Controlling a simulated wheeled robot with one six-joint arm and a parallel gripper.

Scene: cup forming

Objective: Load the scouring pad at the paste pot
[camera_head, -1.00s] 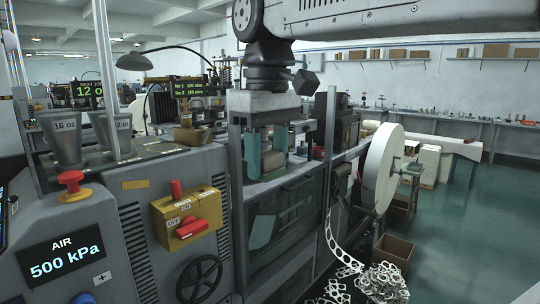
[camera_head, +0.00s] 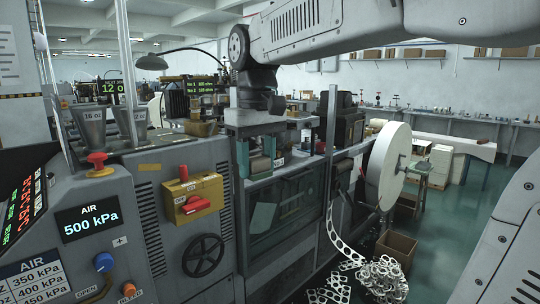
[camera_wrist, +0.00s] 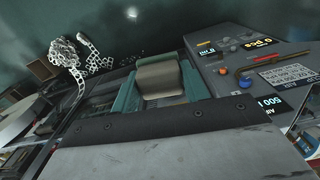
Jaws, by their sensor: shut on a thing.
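No other pot is clear.
The machine front carries a yellow switch box (camera_head: 193,199), a handwheel (camera_head: 203,255) and an air display (camera_head: 88,221). A large white reel (camera_head: 388,168) stands to the right. Scrap strip (camera_head: 372,280) and a cardboard box (camera_head: 396,248) lie on the floor. Green floor is open at right.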

